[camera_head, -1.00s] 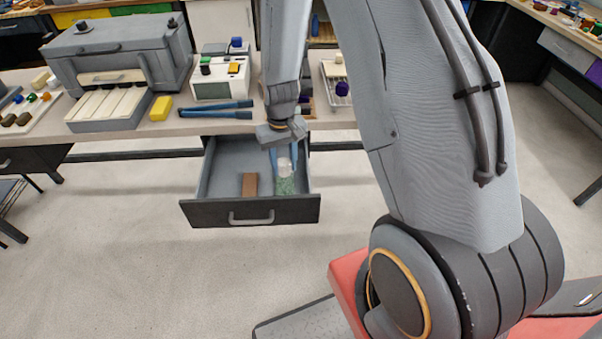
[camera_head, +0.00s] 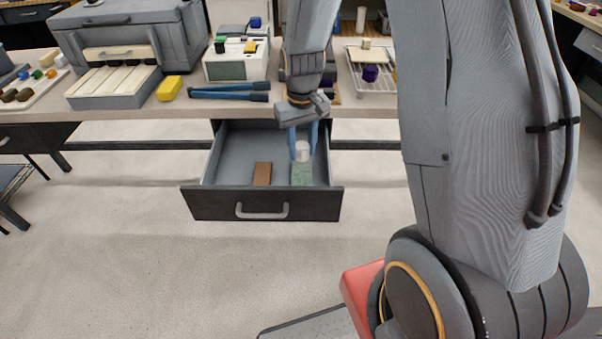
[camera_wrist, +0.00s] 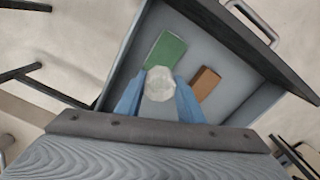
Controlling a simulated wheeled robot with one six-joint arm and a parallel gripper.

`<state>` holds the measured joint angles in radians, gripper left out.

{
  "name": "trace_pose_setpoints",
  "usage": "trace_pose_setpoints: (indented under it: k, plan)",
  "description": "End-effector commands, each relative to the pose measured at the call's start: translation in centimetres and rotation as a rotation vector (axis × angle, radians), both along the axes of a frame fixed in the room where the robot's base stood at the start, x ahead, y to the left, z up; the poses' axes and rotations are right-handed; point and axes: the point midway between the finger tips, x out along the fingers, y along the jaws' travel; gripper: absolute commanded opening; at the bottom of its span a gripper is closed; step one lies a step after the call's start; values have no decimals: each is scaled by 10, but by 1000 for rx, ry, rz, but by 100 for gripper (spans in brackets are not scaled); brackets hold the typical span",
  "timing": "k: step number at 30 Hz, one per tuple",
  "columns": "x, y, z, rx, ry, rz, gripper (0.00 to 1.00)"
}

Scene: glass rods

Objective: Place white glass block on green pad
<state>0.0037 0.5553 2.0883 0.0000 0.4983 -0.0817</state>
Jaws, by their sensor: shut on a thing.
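The white glass block (camera_head: 303,151) is pale and faceted. My gripper (camera_head: 303,156), with blue fingers, is shut on it inside the open drawer. The block also shows between the fingers in the wrist view (camera_wrist: 159,80). The green pad (camera_head: 303,174) lies on the drawer floor at the right, and in the wrist view (camera_wrist: 166,50) it shows just beyond the block. The block overlaps the near end of the pad in the pictures. I cannot tell whether it touches the pad.
A brown block (camera_head: 262,174) lies in the drawer left of the pad. The drawer (camera_head: 225,205) is pulled out below the bench, and its walls stand around my gripper. Blue-handled pliers (camera_head: 228,92), a yellow block (camera_head: 169,88) and a white device (camera_head: 236,64) are on the bench.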

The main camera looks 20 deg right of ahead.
Motion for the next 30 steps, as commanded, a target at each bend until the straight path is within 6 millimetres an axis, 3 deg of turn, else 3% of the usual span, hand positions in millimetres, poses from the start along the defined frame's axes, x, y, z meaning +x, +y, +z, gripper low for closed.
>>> trace_pose_setpoints:
  k: [3,18,30]
  plan:
    - [-1,0,-19,0,3,1,8]
    - [-1,1,-71,0,2,1,8]
    - [0,0,-78,0,-1,1,8]
